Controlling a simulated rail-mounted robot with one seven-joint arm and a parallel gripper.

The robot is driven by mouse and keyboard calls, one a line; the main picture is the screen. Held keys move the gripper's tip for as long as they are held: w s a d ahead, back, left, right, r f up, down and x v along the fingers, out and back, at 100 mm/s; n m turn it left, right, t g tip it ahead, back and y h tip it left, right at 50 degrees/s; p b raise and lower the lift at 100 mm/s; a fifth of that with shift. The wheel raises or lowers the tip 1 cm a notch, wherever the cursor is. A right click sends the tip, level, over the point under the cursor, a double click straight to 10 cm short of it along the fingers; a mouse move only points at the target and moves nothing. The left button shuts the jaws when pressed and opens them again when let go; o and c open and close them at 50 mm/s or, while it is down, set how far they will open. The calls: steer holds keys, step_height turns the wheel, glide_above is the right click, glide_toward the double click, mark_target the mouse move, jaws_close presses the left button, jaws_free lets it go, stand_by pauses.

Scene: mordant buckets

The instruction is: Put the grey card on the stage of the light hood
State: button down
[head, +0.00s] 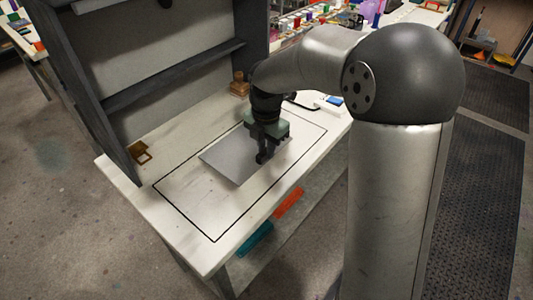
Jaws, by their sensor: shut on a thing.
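The grey card (231,160) is a flat grey sheet over the white table, inside a thin black outlined rectangle. My gripper (264,156) points down at the card's right part and is shut on it. The fingers hide that edge of the card. I cannot tell whether the card lies on the surface or hangs just above it. The light hood (170,88) may be the dark-framed structure with a pale back panel at the back left; the outlined area (214,240) lies on the table in front of it.
A small brown wooden frame (139,153) lies at the table's left, beside the dark upright. A wooden block (239,84) stands at the back. A blue and white item (331,105) lies at the right. Orange (288,203) and teal (254,239) items sit on a shelf below.

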steer(key=shift+f, duration=1.5)
steer(key=shift+f, duration=0.1)
steer(key=c, duration=1.3)
jaws_free()
steer(key=shift+c, duration=0.2)
step_height(320, 180, up, 12)
steer(key=s+d+f+m, duration=0.2)
steer(key=s+d+m, duration=0.1)
steer(key=s+m, duration=0.5)
steer(key=s+d+f+m, duration=0.3)
steer(key=s+m, duration=0.5)
steer(key=m, duration=0.2)
steer(key=s+d+f+m, duration=0.2)
steer(key=s+d+m, duration=0.1)
steer(key=s+m, duration=0.5)
steer(key=shift+s+d+f+m, duration=0.15)
steer(key=shift+s+d+m, duration=0.25)
steer(key=shift+m, duration=0.1)
